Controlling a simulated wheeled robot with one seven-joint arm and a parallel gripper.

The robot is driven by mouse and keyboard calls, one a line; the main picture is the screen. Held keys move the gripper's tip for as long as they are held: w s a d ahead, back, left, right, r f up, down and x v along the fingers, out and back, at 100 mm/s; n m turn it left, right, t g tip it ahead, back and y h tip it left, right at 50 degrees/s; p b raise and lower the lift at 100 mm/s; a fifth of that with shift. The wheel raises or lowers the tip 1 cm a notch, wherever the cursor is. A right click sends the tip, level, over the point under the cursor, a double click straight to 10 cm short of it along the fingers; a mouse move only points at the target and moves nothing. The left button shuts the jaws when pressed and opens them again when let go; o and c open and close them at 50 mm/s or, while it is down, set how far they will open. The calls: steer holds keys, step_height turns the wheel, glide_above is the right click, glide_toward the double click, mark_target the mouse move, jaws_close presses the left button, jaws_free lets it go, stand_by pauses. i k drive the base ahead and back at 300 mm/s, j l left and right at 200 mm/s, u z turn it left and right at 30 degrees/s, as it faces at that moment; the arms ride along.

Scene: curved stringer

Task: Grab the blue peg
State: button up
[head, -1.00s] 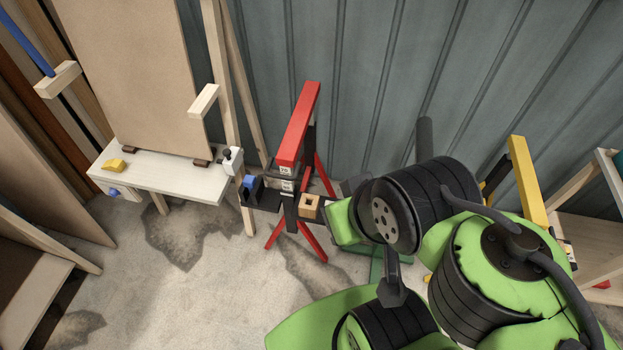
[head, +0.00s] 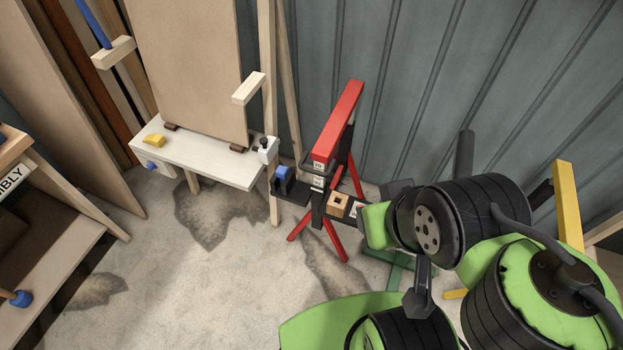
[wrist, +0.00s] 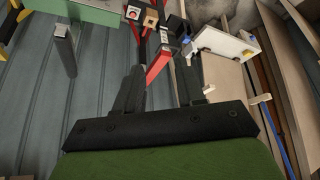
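Several blue things show, and I cannot tell for sure which is the peg. A short blue piece (head: 284,173) sits in a dark holder on the shelf of the red stand (head: 338,125). A blue round end (head: 151,166) shows under the left edge of the white bench (head: 205,155). A blue-ended piece (head: 20,298) lies on the wooden shelf at lower left. My gripper (wrist: 160,67) is open in the wrist view, with nothing between its two dark fingers. The red stand and white bench are beyond the fingertips. In the head view my arm hides the gripper.
A wooden block with a square hole (head: 338,205) sits on the red stand's shelf. A yellow piece (head: 154,141) lies on the white bench. A tall brown board (head: 190,70) stands behind it. A yellow-topped stand (head: 567,205) is at right. The concrete floor (head: 220,300) in front is clear.

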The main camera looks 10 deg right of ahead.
mark_target(282, 173)
steer(key=i+j+u, duration=0.1)
steer(key=u, duration=0.35)
steer(key=i+u, duration=0.1)
steer(key=u, duration=0.35)
steer(key=i+u, duration=0.1)
steer(key=u, duration=0.35)
steer(key=i+u, duration=0.15)
steer(key=u, duration=0.25)
steer(key=l+u, duration=0.1)
steer(key=u, duration=0.35)
steer(key=i+l+u, duration=0.15)
steer(key=u, duration=0.3)
